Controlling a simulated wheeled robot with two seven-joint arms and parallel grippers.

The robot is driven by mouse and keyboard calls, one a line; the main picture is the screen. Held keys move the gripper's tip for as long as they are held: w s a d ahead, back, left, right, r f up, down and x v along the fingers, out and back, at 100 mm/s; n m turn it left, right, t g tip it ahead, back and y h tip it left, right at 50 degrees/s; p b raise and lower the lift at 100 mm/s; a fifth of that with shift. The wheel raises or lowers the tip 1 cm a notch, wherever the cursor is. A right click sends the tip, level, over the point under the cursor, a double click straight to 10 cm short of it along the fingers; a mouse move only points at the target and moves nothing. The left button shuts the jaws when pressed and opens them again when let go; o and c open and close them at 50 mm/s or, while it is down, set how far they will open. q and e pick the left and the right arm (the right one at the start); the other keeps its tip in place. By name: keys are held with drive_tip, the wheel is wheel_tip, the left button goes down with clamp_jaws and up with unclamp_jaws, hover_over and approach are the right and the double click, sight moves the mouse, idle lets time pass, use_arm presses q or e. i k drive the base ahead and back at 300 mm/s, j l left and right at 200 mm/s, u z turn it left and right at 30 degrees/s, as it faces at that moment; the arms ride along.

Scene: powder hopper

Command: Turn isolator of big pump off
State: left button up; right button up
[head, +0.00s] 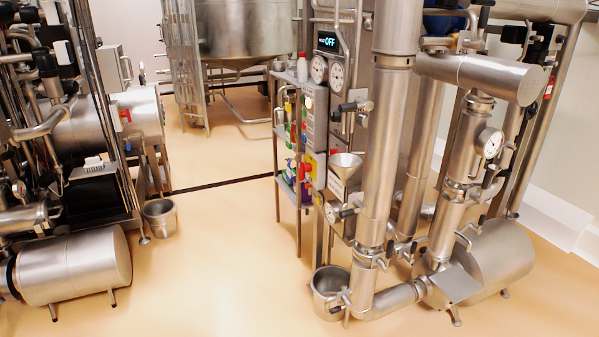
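A yellow box with a red knob (308,168) is mounted on the frame in the middle, below a grey control panel (315,115) with small coloured buttons. It looks like an isolator switch, but its position is too small to read and I cannot tell which pump it serves. A large steel cylinder, perhaps a pump motor (495,260), lies on the floor at the right. Another steel cylinder (75,265) lies at the lower left. A grey box on the left (134,112) carries a small red part. Neither of my grippers is in view.
A dark display (329,41) ends in "OFF" above two round gauges. A steel funnel (345,164) juts out beside the yellow box. Steel pots stand on the floor at left (160,217) and centre (331,292). The floor between the machines (220,260) is clear.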

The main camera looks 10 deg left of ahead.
sight(303, 167)
drive_tip(key=i+j+z, duration=0.35)
drive_tip(key=j, duration=0.35)
drive_tip(key=i+j+z, duration=0.15)
drive_tip(key=j, duration=0.2)
drive_tip(key=i+j+z, duration=0.15)
drive_tip(key=j, duration=0.25)
drive_tip(key=i+j+z, duration=0.2)
drive_tip(key=j, duration=0.2)
drive_tip(key=i+j+z, duration=0.15)
drive_tip(key=j, duration=0.3)
drive_tip(key=k, duration=0.05)
